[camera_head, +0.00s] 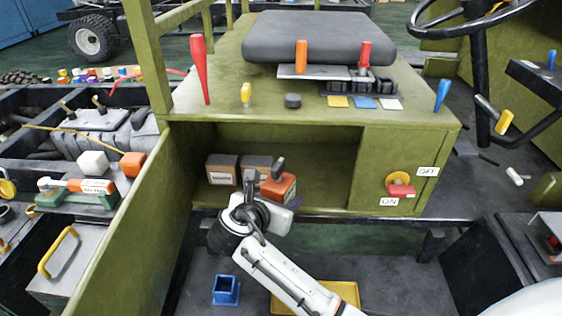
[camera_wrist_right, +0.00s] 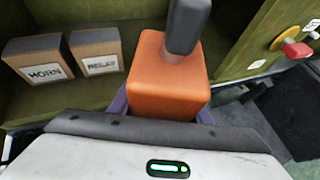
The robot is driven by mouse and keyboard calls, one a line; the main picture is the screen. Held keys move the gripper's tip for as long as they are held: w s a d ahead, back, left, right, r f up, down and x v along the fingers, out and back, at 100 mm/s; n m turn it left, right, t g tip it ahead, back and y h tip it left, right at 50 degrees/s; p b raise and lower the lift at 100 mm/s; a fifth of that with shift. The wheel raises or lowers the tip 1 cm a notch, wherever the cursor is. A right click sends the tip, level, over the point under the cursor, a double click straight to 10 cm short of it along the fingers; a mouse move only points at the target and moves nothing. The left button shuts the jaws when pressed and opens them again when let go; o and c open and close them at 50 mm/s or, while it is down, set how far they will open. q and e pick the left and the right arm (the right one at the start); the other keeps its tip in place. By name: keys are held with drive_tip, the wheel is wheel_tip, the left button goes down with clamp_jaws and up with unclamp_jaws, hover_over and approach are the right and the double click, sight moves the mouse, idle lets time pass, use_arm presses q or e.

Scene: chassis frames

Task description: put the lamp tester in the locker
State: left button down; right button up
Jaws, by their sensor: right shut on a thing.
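The locker (camera_head: 310,160) is the green compartment under the seat, with its front open and its door (camera_head: 130,225) swung out to the left. My right gripper (camera_head: 268,197) is at the locker's mouth, shut on an orange block with a dark grey upright part, taken to be the lamp tester (camera_head: 281,186). The block also shows in the right wrist view (camera_wrist_right: 168,80), between the purple fingers. It is upright, right of the two boxes; contact with the locker floor cannot be told. My left gripper is not in view.
A box marked HORN (camera_wrist_right: 40,60) and a box marked RELAY (camera_wrist_right: 97,52) stand inside the locker on the left. The locker's right part looks clear. A yellow and red ON/OFF switch (camera_head: 400,186) is on the panel to the right. A blue square holder (camera_head: 226,290) is below.

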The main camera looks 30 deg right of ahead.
drive_tip(key=w+d, duration=0.2)
drive_tip(key=d, duration=0.1)
drive_tip(key=w+d, duration=0.3)
drive_tip(key=d, duration=0.1)
drive_tip(key=w+d, duration=0.3)
drive_tip(key=d, duration=0.1)
drive_tip(key=shift+d, duration=0.1)
drive_tip(key=w+d, duration=0.2)
drive_tip(key=d, duration=0.1)
drive_tip(key=shift+w+r+b, duration=0.1)
drive_tip(key=shift+w+b, duration=0.05)
drive_tip(key=shift+b, duration=0.25)
drive_tip(key=shift+f, duration=0.8)
drive_tip(key=shift+f, duration=0.1)
drive_tip(key=shift+f, duration=0.1)
drive_tip(key=o, duration=1.3)
